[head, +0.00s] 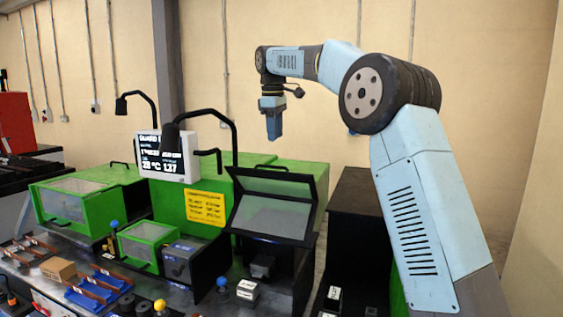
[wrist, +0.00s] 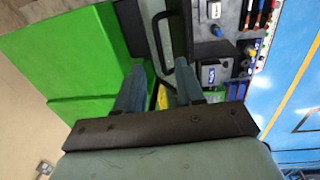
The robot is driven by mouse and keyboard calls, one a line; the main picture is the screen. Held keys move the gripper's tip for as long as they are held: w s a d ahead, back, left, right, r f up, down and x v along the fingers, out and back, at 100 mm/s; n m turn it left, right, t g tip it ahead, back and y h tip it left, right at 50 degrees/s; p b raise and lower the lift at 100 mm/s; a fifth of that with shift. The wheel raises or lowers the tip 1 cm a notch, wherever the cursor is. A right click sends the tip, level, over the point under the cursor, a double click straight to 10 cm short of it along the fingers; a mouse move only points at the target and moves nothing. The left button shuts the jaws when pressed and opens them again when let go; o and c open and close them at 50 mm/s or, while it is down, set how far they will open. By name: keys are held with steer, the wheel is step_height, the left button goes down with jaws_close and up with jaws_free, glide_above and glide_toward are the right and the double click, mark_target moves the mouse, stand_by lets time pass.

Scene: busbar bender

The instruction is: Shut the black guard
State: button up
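The black guard (head: 273,216) is a black-framed cover with see-through panels on the right part of the green machine. It stands raised and tilted, with a dark opening and small parts beneath it. A thin black handle (head: 266,167) shows at its upper edge. My gripper (head: 272,134) points down above the guard, clear of it. In the wrist view my gripper (wrist: 160,82) has its two fingers apart with nothing held. A black edge of the guard (wrist: 130,28) and a black looped handle (wrist: 158,42) show beyond the fingers.
A grey screen (head: 168,157) and black gooseneck lamps (head: 205,117) stand left of the guard. Green guards with clear windows (head: 147,241) sit further left. A small box (head: 247,290) and blue knob (head: 221,282) are in front. Air around my gripper is clear.

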mark_target(276, 167)
steer(key=f, duration=0.6)
steer(key=w+f, duration=0.1)
steer(key=f, duration=0.3)
steer(key=shift+d, duration=0.15)
steer(key=shift+s, duration=0.1)
jaws_close()
